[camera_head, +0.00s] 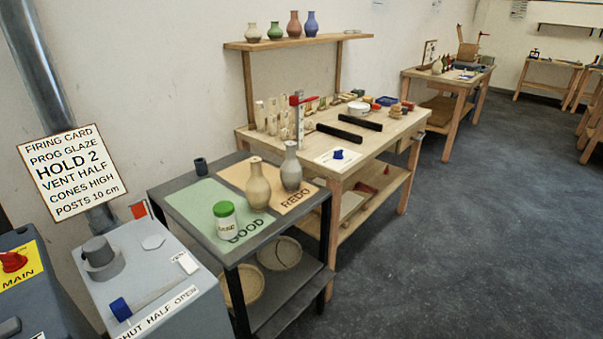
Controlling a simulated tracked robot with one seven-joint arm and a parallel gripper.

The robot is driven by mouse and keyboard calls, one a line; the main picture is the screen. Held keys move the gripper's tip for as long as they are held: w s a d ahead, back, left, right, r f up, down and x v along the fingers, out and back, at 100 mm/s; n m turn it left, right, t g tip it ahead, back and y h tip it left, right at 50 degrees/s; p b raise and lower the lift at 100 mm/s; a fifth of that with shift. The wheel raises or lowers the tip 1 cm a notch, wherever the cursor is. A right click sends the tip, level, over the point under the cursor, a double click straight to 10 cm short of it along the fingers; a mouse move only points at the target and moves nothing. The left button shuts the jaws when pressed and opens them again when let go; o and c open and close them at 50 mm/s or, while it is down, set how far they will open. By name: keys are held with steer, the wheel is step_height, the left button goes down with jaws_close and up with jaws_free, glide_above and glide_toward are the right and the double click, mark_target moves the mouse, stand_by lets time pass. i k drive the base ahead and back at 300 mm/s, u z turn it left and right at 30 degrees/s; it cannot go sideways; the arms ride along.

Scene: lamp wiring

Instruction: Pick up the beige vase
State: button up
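The beige vase (258,188) stands upright on the dark cart, with a round body and a narrow neck. Its base is near the border between the green mat marked GOOD (190,200) and the tan mat marked REDO (238,172); I cannot tell exactly which it rests on. A grey vase (291,170) of similar shape stands upright just behind it to the right, on the tan mat. A smaller cream vase (253,33) stands on the wall shelf. My gripper is not in view.
A white jar with a green lid (225,218) stands in front of the beige vase, to its left. A cluttered wooden bench (375,148) adjoins the cart. The floor (460,240) at right is clear.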

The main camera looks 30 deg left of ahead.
mark_target(258, 190)
steer(key=i, duration=1.05)
steer(key=u, duration=1.05)
steer(key=i, duration=0.7)
steer(key=u, duration=0.45)
steer(key=k, duration=0.8)
steer(key=u, duration=0.2)
steer(key=i, duration=0.8)
steer(key=z, duration=0.1)
